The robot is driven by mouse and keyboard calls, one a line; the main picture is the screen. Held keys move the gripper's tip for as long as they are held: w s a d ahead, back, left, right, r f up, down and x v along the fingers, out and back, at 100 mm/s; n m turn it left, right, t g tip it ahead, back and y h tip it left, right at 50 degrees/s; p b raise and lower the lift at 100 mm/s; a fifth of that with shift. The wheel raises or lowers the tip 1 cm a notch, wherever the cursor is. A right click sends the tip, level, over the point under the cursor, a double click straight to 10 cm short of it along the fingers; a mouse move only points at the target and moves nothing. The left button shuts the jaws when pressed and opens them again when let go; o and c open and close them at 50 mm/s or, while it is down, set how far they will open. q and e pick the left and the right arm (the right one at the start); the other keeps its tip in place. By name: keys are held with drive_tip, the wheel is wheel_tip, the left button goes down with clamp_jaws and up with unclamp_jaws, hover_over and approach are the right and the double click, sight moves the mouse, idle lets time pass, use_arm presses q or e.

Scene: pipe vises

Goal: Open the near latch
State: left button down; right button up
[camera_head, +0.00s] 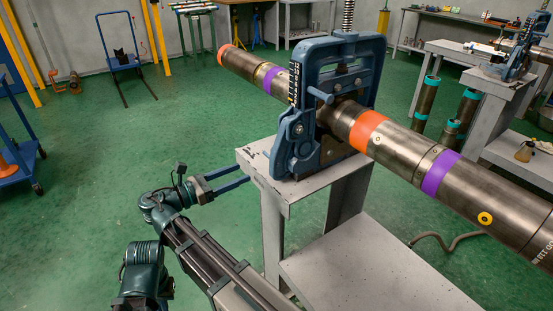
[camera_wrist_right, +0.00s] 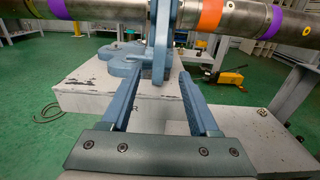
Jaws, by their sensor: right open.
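A blue pipe vise (camera_head: 366,75) stands on a pale grey stand, with a long steel pipe (camera_head: 405,150) through it. A blue latch piece (camera_head: 298,132) sits on the vise's near left side, beside a numbered scale. My right gripper (camera_head: 247,174) is open and empty, its two blue fingers pointing at the stand's left edge, below and left of the latch. In the right wrist view, the vise (camera_wrist_right: 160,45) rises straight ahead between the open fingertips (camera_wrist_right: 160,74), apparently beyond them. Whether the latch itself shows there I cannot tell. My left gripper is out of view.
The stand's top (camera_head: 262,160) and lower shelf (camera_head: 375,270) lie close to my right arm. The pipe has orange and purple bands and extends far to both sides. A second blue vise (camera_head: 516,62) stands at the back right. Green floor is free at the left.

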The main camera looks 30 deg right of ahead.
sight(271, 160)
drive_tip(key=d, duration=0.9)
drive_tip(key=w+d, duration=0.1)
drive_tip(key=d, duration=0.3)
drive_tip(key=shift+d, duration=0.3)
drive_tip(key=shift+c, duration=0.2)
clamp_jaws()
idle(0.7)
